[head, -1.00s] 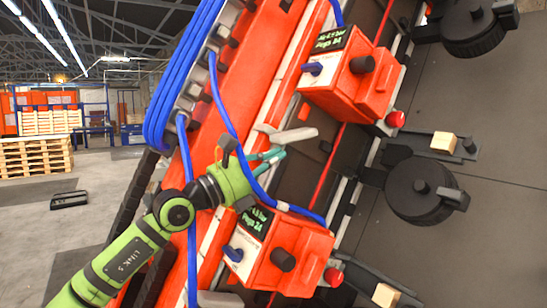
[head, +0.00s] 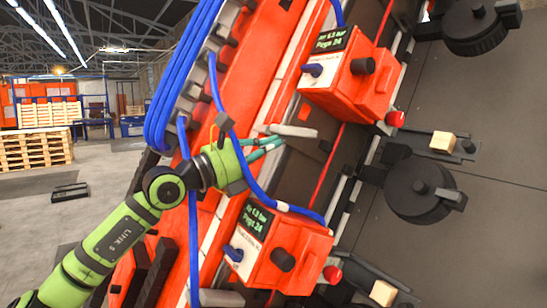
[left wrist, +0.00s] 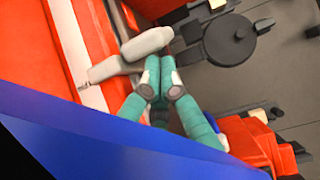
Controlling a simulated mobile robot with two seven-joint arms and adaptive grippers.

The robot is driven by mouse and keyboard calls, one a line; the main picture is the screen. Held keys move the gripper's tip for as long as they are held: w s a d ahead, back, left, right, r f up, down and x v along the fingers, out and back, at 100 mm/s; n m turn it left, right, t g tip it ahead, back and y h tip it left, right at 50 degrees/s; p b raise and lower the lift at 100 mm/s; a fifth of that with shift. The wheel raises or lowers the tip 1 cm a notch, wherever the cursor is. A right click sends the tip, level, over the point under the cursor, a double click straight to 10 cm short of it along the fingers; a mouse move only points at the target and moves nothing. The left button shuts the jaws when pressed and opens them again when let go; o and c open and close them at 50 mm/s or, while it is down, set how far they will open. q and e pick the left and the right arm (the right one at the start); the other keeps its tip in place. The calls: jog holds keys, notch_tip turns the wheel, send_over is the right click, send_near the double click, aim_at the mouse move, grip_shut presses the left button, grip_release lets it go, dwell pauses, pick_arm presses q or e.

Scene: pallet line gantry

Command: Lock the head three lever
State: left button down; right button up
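A pale grey lever (head: 292,131) lies across the red rail between two red head boxes; I cannot read which head is number three. In the left wrist view the lever (left wrist: 148,42) is just beyond my fingertips, its rounded end pointing right. My left gripper (head: 278,142) is by the lever's lower side in the head view. Its teal fingers (left wrist: 158,74) are drawn together with nothing seen between them. They are close to the lever; I cannot tell whether they touch it. My right gripper is out of view.
The lower red box (head: 285,255) and upper red box (head: 350,80) have displays, blue switches and black knobs. A blue hose (head: 235,135) loops past my left gripper and crosses close in the wrist view. Black reels (head: 420,188) stand to the right.

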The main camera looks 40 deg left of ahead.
pick_arm(q)
jog(key=shift+r+p, duration=0.9)
jog(key=shift+r, duration=0.85)
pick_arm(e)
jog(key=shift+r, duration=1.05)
pick_arm(q)
jog(key=shift+a, duration=0.1)
